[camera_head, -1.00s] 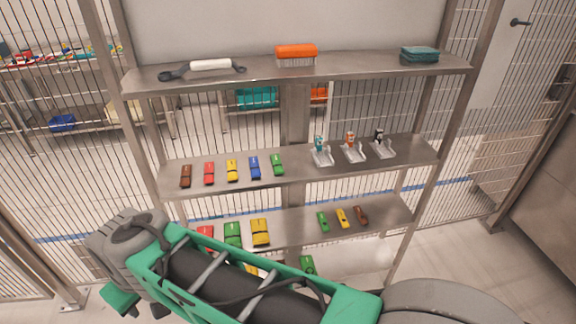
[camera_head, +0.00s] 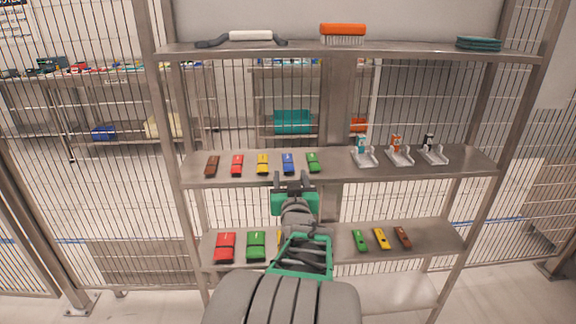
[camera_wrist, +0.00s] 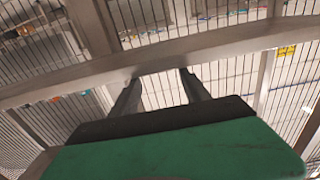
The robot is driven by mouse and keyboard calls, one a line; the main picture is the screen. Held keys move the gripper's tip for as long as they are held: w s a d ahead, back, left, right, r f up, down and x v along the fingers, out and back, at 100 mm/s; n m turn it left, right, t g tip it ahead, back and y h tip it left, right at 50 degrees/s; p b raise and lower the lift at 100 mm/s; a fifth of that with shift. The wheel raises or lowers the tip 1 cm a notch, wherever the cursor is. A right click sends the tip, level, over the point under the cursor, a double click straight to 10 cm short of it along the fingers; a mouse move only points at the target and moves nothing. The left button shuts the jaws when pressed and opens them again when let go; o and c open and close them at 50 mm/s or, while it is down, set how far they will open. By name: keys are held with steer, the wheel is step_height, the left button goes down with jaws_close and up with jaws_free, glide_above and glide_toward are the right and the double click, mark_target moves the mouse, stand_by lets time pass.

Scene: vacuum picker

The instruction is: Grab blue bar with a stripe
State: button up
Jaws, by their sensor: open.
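The blue bar (camera_head: 288,163) lies on the middle shelf (camera_head: 335,170) of the rack, between a yellow bar (camera_head: 262,164) and a green bar (camera_head: 313,162). A small light mark shows on it; I cannot make out a stripe clearly. My gripper (camera_head: 292,178) is open and empty in front of the middle shelf, just below the blue bar in the head view. In the wrist view my gripper's two fingers (camera_wrist: 158,76) stand apart, pointing at a metal shelf edge (camera_wrist: 215,44). The blue bar cannot be made out in the wrist view.
A red bar (camera_head: 237,165) and a brown bar (camera_head: 212,166) lie further left. Clear holders (camera_head: 400,157) with small bottles stand at the right. The lower shelf holds larger bars (camera_head: 256,245). The top shelf holds an orange brush (camera_head: 343,33). Rack posts flank the shelves.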

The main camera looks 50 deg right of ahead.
mark_target(289, 168)
steer(key=x, duration=0.6)
steer(key=shift+w, duration=0.1)
steer(key=shift+c, duration=0.3)
jaws_close()
